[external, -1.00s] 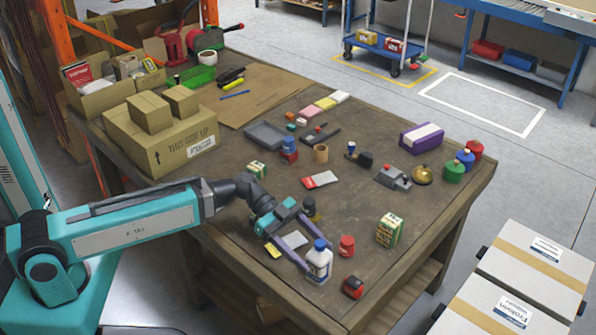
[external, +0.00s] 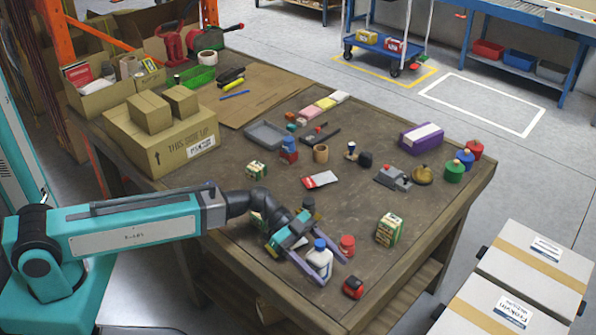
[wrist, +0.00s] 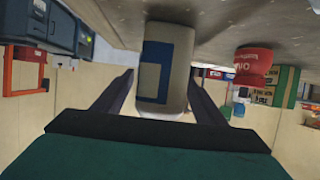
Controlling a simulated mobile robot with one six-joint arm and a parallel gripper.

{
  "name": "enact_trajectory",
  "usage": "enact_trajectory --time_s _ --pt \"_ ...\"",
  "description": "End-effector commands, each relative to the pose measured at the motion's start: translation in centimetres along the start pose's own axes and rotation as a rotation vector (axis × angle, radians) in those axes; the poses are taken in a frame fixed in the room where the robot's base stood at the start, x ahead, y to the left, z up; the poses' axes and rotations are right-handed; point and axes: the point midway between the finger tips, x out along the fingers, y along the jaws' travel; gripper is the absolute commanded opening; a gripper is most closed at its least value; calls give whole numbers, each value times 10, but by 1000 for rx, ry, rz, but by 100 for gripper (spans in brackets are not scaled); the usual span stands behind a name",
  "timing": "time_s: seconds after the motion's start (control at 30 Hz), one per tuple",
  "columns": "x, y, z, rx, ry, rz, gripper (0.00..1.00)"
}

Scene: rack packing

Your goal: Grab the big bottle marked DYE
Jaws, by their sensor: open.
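A white bottle with a blue cap (external: 320,262) stands upright near the table's front edge. My gripper (external: 334,274) is open, with one purple finger on each side of the bottle. The wrist view shows a gap on at least the right side, so the fingers do not look closed on it.
A red jar (external: 347,245) stands just right of the fingers.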

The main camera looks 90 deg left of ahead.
Motion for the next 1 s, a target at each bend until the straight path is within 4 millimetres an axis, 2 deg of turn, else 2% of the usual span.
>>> enact_trajectory --time_s 0.2,0.73,1.0 --pt "14 0 0 0 0 0 65" --pt "14 0 0 0 0 -1 65" --pt "14 0 0 0 0 -1 19"
